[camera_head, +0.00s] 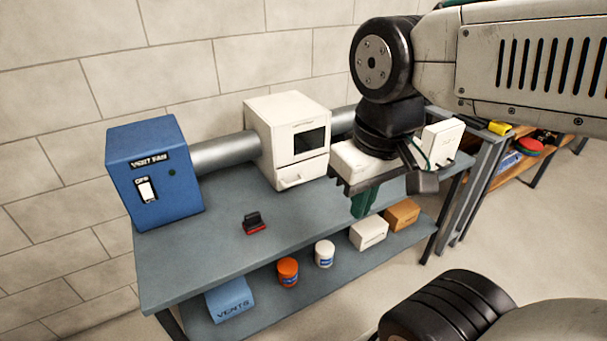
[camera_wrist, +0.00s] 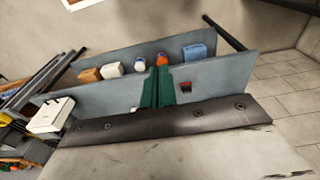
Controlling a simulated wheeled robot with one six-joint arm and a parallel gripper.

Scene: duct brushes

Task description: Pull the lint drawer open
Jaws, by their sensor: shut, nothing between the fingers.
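The lint drawer (camera_head: 301,173) is the low white front of a white box (camera_head: 279,120) on the grey bench, in the head view. It has a small pale handle (camera_head: 291,181) and looks closed, flush with the box. A dark window sits above it. My gripper (camera_head: 362,204) is to the right of the drawer, apart from it, over the bench's front edge and pointing down. Its green fingers are together and empty; they also show in the wrist view (camera_wrist: 157,84). The drawer cannot be made out in the wrist view.
A blue vent fan box (camera_head: 155,175) with a switch joins the white box by a grey duct (camera_head: 223,153). A small black and red item (camera_head: 254,223) lies on the bench. A white unit (camera_head: 442,141) stands right. Jars and boxes fill the lower shelf (camera_head: 310,290).

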